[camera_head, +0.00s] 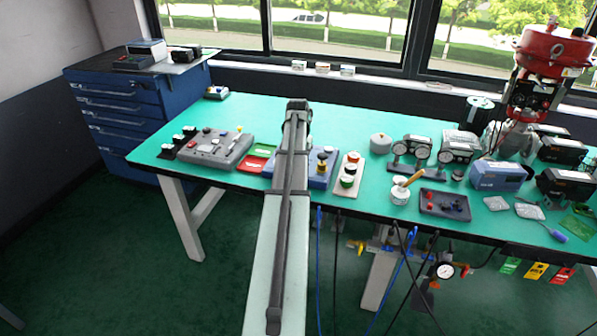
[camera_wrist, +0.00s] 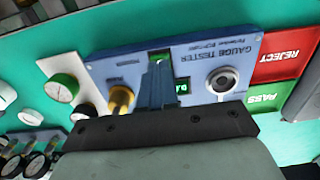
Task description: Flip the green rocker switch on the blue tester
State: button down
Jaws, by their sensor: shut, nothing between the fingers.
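The blue tester (camera_wrist: 205,55), labelled GAUGE TESTER, fills the middle of the wrist view. A green part (camera_wrist: 160,57), which looks like the rocker switch, shows at the fingertips; the fingers partly cover it, so its tilt is unclear. My gripper (camera_wrist: 158,66) is shut and empty, its tips over or at this green part; I cannot tell whether they touch. Beside the fingers are a small dark display with green digits (camera_wrist: 182,87), a brass knob (camera_wrist: 121,98) and a round silver fitting (camera_wrist: 223,81). In the head view my arm hides much of the tester (camera_head: 318,172).
A red REJECT tray (camera_wrist: 288,55) and a green PASS tray (camera_wrist: 265,97) adjoin the tester. A grey control box (camera_head: 215,149) lies left; a white pot (camera_head: 400,192) and gauges (camera_head: 410,148) stand right.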

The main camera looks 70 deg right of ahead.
jog(key=shift+f, duration=0.9)
dwell(0.6)
jog(key=shift+r, duration=3.5)
